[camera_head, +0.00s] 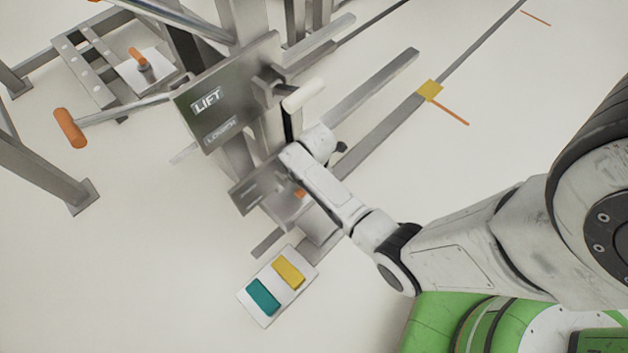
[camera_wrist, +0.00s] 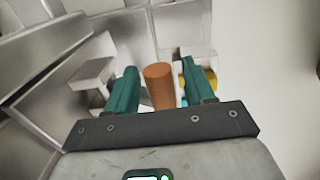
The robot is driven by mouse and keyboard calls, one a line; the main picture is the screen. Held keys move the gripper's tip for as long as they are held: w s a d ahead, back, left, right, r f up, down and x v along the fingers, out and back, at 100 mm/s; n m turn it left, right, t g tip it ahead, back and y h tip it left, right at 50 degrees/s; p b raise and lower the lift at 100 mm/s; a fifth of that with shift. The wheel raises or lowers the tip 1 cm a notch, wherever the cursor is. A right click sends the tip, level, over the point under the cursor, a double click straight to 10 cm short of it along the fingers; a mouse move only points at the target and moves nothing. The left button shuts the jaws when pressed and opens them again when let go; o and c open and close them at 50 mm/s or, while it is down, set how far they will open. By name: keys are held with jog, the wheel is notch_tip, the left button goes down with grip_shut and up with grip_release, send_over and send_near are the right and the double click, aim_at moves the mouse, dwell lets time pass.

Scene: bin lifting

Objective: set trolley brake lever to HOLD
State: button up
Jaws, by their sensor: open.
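In the wrist view, an orange cylindrical handle (camera_wrist: 160,86) stands between the two teal fingers of my gripper (camera_wrist: 163,72). The fingers are apart, with gaps showing on both sides of the handle. In the head view, a small orange patch (camera_head: 300,193) shows beside my arm at the lower grey plate (camera_head: 250,193); it looks like the same handle. My arm hides most of it, and my fingers cannot be made out there. No HOLD marking is readable, so the lever's setting cannot be told.
A plate marked LIFT and LOWER (camera_head: 222,100) stands above, with a white-gripped lever (camera_head: 303,95) beside it. An orange-ended bar (camera_head: 70,128) sticks out left. A pedal board with teal (camera_head: 263,297) and yellow (camera_head: 289,272) pedals lies below. The floor at lower left is clear.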

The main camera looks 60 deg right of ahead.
jog(key=shift+c, duration=0.3)
grip_shut()
jog(key=shift+s+f, duration=0.1)
jog(key=shift+f, duration=0.05)
dwell(0.3)
jog(key=shift+s+a+f+t, duration=0.15)
jog(key=shift+s+f+t, duration=0.15)
jog(key=shift+f+t, duration=0.5)
notch_tip(320, 180, down, 7)
jog(key=t+h+b, duration=0.2)
jog(key=t+b, duration=0.5)
jog(key=b, duration=0.3)
jog(key=shift+w+f+h, duration=0.2)
jog(key=shift+w+h, duration=0.1)
jog(key=shift+b, duration=0.3)
